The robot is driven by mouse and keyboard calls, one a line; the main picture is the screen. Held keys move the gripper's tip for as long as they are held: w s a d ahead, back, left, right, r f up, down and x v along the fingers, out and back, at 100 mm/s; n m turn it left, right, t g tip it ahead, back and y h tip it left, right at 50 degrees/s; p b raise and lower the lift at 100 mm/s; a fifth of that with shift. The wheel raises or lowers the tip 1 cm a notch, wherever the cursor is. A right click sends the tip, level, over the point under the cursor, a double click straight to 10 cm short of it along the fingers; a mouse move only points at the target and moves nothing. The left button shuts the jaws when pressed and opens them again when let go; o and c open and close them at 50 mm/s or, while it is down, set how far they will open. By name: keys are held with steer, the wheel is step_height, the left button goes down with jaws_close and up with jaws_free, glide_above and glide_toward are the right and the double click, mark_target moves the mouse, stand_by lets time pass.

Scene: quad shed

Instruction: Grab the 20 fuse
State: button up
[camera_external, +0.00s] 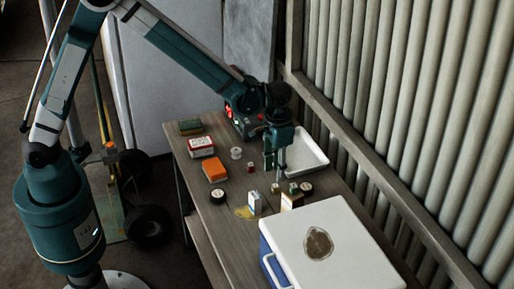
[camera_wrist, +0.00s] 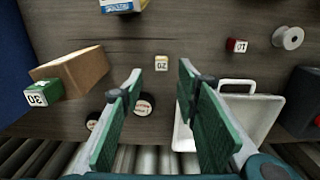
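The 20 fuse (camera_wrist: 161,62) is a small pale block with a yellow edge and "20" on its face. It lies on the wooden table near the middle of the wrist view, and appears as a tiny block in the external view (camera_external: 275,187). My gripper (camera_wrist: 160,74) is open and empty, its green-padded fingers on either side of the fuse's line, with the fuse just beyond the tips. In the external view my gripper (camera_external: 281,172) points down over the table; its height above the fuse is hard to tell.
A red 10 fuse (camera_wrist: 237,45) and spool (camera_wrist: 289,37) lie right. Black rolls (camera_wrist: 144,106) and a white tray (camera_wrist: 262,112) are near the fingers. A cooler (camera_external: 320,240) stands at the front.

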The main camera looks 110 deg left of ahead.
mark_target(275, 185)
steer(key=shift+a+f, duration=0.1)
steer(key=shift+f, duration=0.1)
steer(key=shift+f, duration=1.25)
steer(key=shift+s+f+b, duration=0.15)
steer(key=shift+f+b, duration=0.6)
steer(key=shift+f, duration=1.85)
steer(key=c, duration=0.8)
